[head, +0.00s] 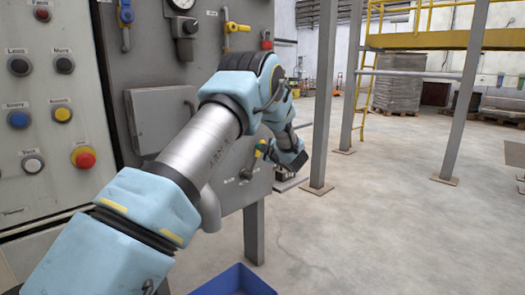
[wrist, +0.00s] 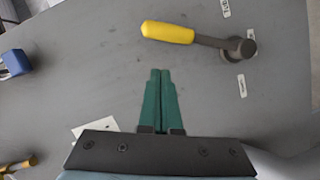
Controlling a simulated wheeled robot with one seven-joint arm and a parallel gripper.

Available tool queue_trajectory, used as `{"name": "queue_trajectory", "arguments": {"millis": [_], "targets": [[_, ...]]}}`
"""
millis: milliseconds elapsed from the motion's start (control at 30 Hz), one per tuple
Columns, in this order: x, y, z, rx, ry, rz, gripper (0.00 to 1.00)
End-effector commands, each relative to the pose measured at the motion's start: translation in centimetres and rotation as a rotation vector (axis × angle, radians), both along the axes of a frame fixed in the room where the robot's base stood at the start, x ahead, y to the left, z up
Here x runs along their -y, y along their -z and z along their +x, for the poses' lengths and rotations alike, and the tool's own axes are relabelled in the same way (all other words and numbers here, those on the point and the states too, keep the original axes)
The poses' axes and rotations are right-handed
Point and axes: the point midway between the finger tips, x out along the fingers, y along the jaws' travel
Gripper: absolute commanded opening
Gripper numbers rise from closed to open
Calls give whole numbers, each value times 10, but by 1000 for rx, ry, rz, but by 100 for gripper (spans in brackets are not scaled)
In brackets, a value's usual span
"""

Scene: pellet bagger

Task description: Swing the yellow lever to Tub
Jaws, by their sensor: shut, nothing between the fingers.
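The yellow lever (wrist: 168,32) shows in the wrist view with a yellow grip on a dark arm. It runs left from its round pivot (wrist: 246,48) on the grey panel. One small white label (wrist: 225,8) lies above the pivot and another (wrist: 241,85) below it; I cannot read either surely. My gripper (wrist: 160,72) has green fingers, shut and empty, pointing at the panel just below the yellow grip and apart from it in the picture. In the head view the lever's yellow grip (head: 262,146) shows beside my wrist; my fingertips are hidden there.
The grey cabinet (head: 150,118) carries a gauge and another yellow-handled valve (head: 238,27). A button panel (head: 48,110) stands at left. A blue tub (head: 235,280) sits on the floor below. Grey posts (head: 322,100) stand to the right, with open floor beyond.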

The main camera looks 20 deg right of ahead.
Motion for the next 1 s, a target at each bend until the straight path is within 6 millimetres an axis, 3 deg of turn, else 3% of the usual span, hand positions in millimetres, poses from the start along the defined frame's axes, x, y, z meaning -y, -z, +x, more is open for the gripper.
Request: {"name": "queue_trajectory", "arguments": {"millis": [500,700,1000], "targets": [[16,-12,-79,-1,5,-1,0],[17,-14,-91,1,3,0,0],[17,-14,-93,0,2,0,0]]}}
